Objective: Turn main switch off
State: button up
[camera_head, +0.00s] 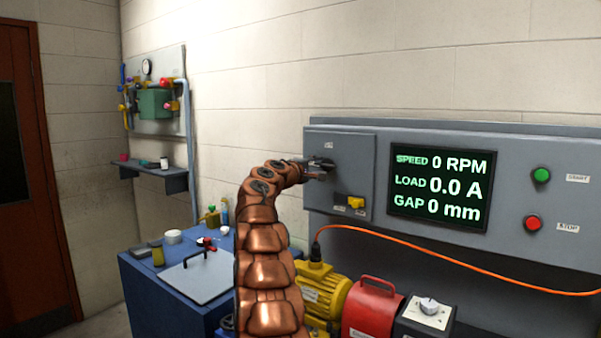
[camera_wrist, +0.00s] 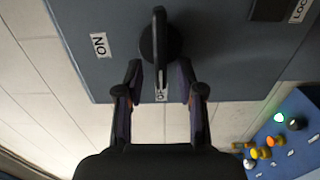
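The main switch is a black rotary handle on the left grey panel of the control cabinet. It shows in the wrist view (camera_wrist: 158,48) and, small and partly covered, in the head view (camera_head: 326,163). In the wrist view the handle runs up and down the picture. An "ON" label (camera_wrist: 100,45) lies to its left, and a second, partly hidden label (camera_wrist: 161,93) lies below it. My gripper (camera_wrist: 160,78) is open, its two fingertips apart on either side of the handle's lower end. I cannot tell whether they touch it.
The display (camera_head: 438,188) reads 0 RPM, 0.0 A and 0 mm. A green button (camera_head: 541,175) and a red button (camera_head: 533,223) are to its right. A yellow part (camera_head: 356,202) sits below the switch. A yellow motor (camera_head: 325,292) and red box (camera_head: 372,310) stand under the cabinet.

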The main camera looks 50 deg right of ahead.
jog(key=shift+a+f, duration=0.1)
jog(key=shift+a, duration=1.35)
jog(key=a, duration=0.8)
jog(key=shift+s+a, duration=0.15)
jog(key=shift+s, duration=0.05)
jog(key=s+a+f+t+y, duration=0.1)
jog(key=s+a+f+y, duration=0.15)
jog(key=a+f, duration=0.35)
jog(key=s+a+f+y, duration=0.25)
jog(key=a+f, duration=0.25)
jog(key=a, duration=0.3)
jog(key=s+a+f+g+y, duration=0.1)
jog(key=s+a+f+y, duration=0.3)
jog(key=s+a+f, duration=0.3)
jog(key=s+a+f+g+y, duration=0.1)
jog(key=s+a+f+y, duration=0.3)
jog(key=s+a, duration=0.9)
jog(key=s+a+f+g+y, duration=0.1)
jog(key=s+a+f+y, duration=0.4)
jog(key=s+a+f, duration=0.6)
jog(key=a, duration=1)
jog(key=shift+m, duration=0.3)
